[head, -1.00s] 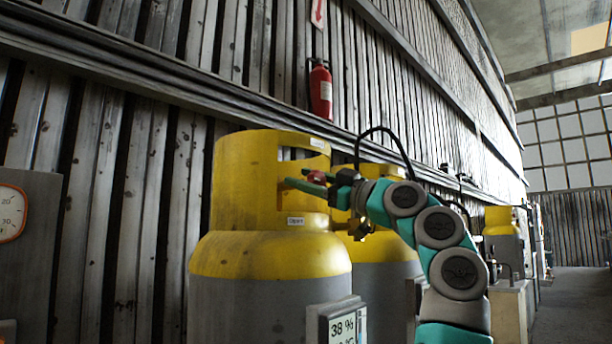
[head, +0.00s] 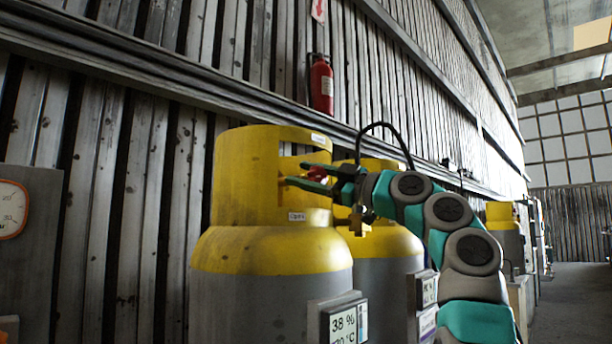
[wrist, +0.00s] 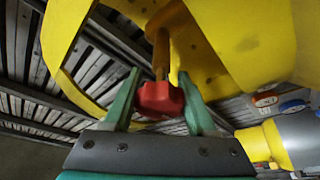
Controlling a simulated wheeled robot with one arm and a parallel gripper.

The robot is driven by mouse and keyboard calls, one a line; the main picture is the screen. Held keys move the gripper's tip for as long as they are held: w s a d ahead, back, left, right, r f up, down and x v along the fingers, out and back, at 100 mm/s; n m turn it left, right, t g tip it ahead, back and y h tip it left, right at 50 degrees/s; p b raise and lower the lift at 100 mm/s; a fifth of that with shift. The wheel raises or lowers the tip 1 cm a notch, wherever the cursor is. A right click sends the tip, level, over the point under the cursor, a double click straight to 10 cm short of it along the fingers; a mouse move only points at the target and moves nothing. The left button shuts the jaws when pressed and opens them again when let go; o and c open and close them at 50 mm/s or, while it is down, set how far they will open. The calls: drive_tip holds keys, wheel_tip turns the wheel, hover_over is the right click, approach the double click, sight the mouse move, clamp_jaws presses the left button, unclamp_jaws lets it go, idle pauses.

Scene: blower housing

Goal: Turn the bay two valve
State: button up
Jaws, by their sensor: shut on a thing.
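The red valve knob (wrist: 160,99) sits on a brass stem inside the yellow collar of the front gas cylinder (head: 270,265). It also shows in the head view (head: 319,172), partly hidden by the fingers. My gripper (head: 308,176) reaches into the collar opening from the right. In the wrist view my gripper's green fingers (wrist: 158,96) stand on either side of the knob and are shut on it. A small label (head: 297,216) is on the collar below the opening; its text is too blurred to be sure of.
A second yellow and grey cylinder (head: 385,262) stands close behind, partly covered by my arm. A display reading 38 % (head: 343,322) is in front of the first cylinder. A red extinguisher (head: 321,86) hangs on the wall. A dial gauge (head: 10,209) is at the left.

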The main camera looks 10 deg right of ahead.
sight(323, 179)
drive_tip(key=shift+n, duration=0.3)
idle(0.6)
drive_tip(key=o, duration=1.4)
drive_tip(key=shift+b+v, duration=1.15)
drive_tip(key=shift+v, duration=2.8)
